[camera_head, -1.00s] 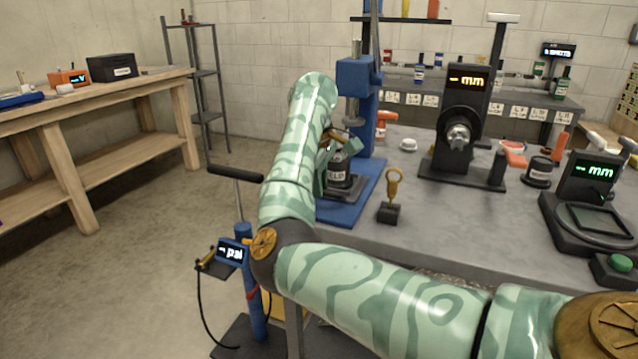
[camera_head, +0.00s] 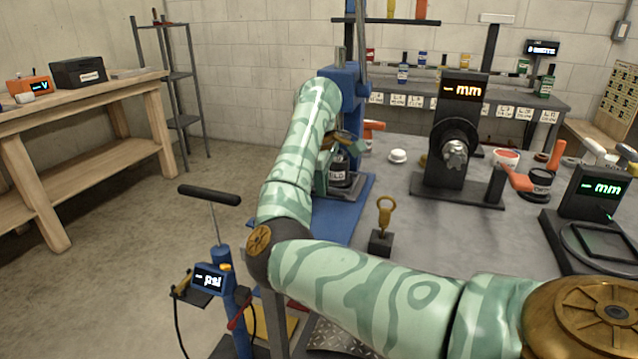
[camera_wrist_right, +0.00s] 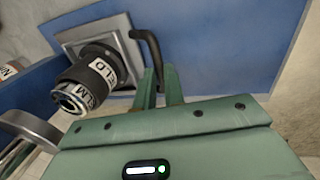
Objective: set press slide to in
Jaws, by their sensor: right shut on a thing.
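The blue press (camera_head: 343,88) stands at the table's left end, on a blue base (camera_head: 333,217). Its grey slide plate (camera_head: 347,193) carries a dark, labelled cylinder (camera_head: 341,171); the plate (camera_wrist_right: 112,28) and cylinder (camera_wrist_right: 92,78) also show in the right wrist view. A black bent handle (camera_wrist_right: 149,48) reaches from beside the plate down to my right gripper (camera_wrist_right: 159,85), whose green fingers are shut on it. In the head view my right gripper (camera_head: 328,172) is beside the cylinder, partly hidden by my forearm. My left gripper is not in view.
A brass ring-topped stand (camera_head: 385,218) is on the table right of the press. A pump with a psi display (camera_head: 209,279) stands on the floor at left. The grey tabletop (camera_head: 440,238) is partly clear.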

